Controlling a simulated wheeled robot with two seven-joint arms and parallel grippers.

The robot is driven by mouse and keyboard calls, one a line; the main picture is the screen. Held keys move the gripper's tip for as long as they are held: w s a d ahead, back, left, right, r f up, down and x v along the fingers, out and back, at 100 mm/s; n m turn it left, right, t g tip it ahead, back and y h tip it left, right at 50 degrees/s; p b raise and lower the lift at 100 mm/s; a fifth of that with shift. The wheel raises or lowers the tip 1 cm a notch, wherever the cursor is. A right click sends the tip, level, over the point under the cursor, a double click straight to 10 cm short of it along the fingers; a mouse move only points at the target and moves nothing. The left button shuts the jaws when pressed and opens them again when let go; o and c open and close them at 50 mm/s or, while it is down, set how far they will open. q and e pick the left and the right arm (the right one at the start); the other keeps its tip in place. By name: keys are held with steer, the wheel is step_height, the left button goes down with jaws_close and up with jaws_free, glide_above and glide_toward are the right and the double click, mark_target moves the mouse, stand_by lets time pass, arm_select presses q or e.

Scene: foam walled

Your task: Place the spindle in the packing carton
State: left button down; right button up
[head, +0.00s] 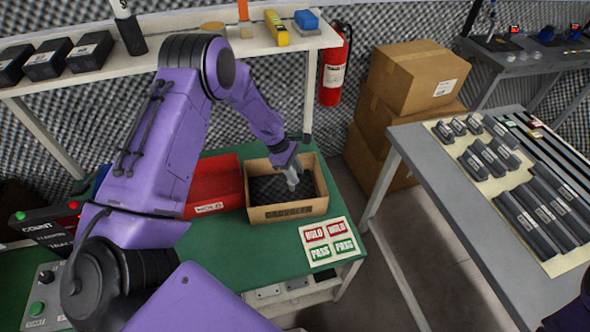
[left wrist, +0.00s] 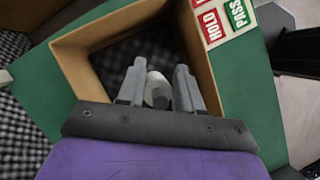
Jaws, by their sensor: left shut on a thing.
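The packing carton (head: 290,212) is an open cardboard box with dark foam inside, standing on the green table top in the head view. Its wall also shows in the left wrist view (left wrist: 78,68). My left gripper (head: 292,182) is over the carton's opening, pointing down. In the left wrist view my left gripper (left wrist: 157,88) is shut on the spindle (left wrist: 157,90), a pale rounded piece between the two fingers. Most of the spindle is hidden by the fingers, and I cannot tell whether it touches the foam. My right gripper is not in view.
A red HOLD bin (head: 212,192) stands left of the carton. A HOLD/PASS label sheet (head: 329,242) lies at its front right. A shelf (head: 290,42) runs behind. A grey table (head: 430,160) with several dark parts stands at right.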

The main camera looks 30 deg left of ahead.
arm_select(q)
steer(key=w+f, duration=0.2)
steer(key=shift+w+f, duration=0.4)
steer(key=c, duration=1)
jaws_free()
steer(key=shift+w+f, duration=0.15)
steer(key=shift+w, duration=0.1)
steer(key=shift+o, duration=1.3)
steer(key=shift+s, duration=0.1)
steer(key=v, duration=1.3)
steer(key=shift+d+r, duration=0.2)
steer(key=shift+r, duration=0.15)
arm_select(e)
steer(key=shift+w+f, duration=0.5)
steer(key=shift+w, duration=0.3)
arm_select(q)
steer(key=shift+s, duration=0.2)
